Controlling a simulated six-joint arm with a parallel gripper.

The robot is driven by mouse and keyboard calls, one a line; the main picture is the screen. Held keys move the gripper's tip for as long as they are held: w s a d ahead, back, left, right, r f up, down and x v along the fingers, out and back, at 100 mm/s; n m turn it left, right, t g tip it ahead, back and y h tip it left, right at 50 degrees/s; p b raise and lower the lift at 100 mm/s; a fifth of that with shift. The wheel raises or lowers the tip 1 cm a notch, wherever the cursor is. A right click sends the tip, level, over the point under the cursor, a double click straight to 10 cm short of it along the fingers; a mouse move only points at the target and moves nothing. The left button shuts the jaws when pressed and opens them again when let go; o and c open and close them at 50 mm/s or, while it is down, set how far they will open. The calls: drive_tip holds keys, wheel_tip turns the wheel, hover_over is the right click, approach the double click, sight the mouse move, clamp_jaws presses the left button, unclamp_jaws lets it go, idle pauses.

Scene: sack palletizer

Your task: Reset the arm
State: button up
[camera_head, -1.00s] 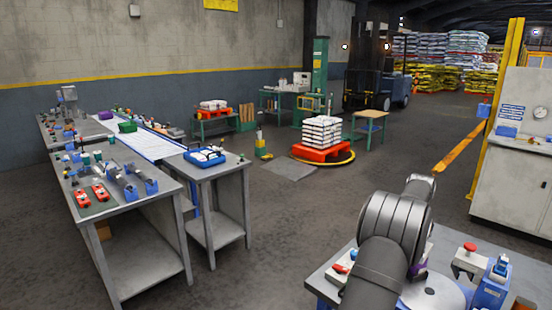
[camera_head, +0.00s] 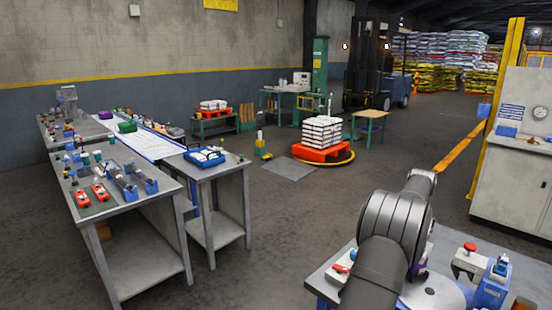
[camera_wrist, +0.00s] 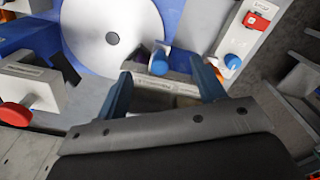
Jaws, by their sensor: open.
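My gripper (camera_wrist: 165,95) shows in the wrist view with its two blue fingers apart and nothing held between them. In the head view my arm reaches over the bench at the lower right and hides the gripper. The disc also shows in the head view (camera_head: 436,294), partly covered by my arm.
The bench holds a red-knobbed fixture (camera_head: 468,262) and a blue fixture (camera_head: 492,286) close to my arm. A white cabinet (camera_head: 515,165) stands at right. Long worktables (camera_head: 115,200) stand at left. Open floor lies between.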

wheel_tip(320, 180, down, 4)
drive_tip(key=shift+r, duration=0.15)
drive_tip(key=shift+s+a, duration=0.2)
drive_tip(key=shift+a, duration=0.05)
drive_tip(key=shift+w+d, duration=0.25)
drive_tip(key=shift+d, duration=0.05)
drive_tip(key=shift+s+a, duration=1.25)
